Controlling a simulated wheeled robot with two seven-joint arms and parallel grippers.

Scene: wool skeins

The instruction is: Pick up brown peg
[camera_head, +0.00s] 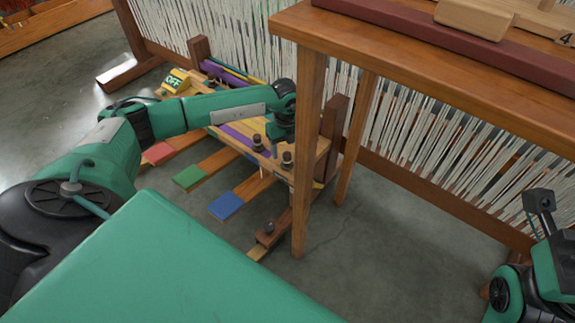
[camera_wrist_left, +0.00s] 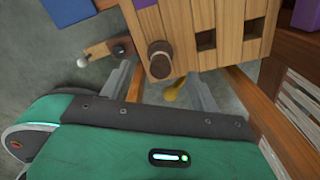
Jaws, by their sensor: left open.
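In the left wrist view a brown peg (camera_wrist_left: 160,62) with a dark round top stands at the near end of a wooden board (camera_wrist_left: 225,15). It lies roughly between the lines of my left gripper's two grey fingers (camera_wrist_left: 158,88), beyond their tips, with no contact visible. The gripper is open and empty. In the head view my left gripper (camera_head: 276,142) hangs over the low wooden bench, between two dark-topped pegs (camera_head: 257,143) and (camera_head: 287,159). I cannot tell which of these the wrist view shows. The right arm shows at the right edge; its fingers do not show.
Two square holes sit beside the peg in the board. A table leg (camera_head: 308,160) stands close right of the gripper. A brown strip with a dark knob (camera_head: 269,228) lies low in front. Red, green and blue (camera_head: 227,206) pedals stick out left. A strung loom stands behind.

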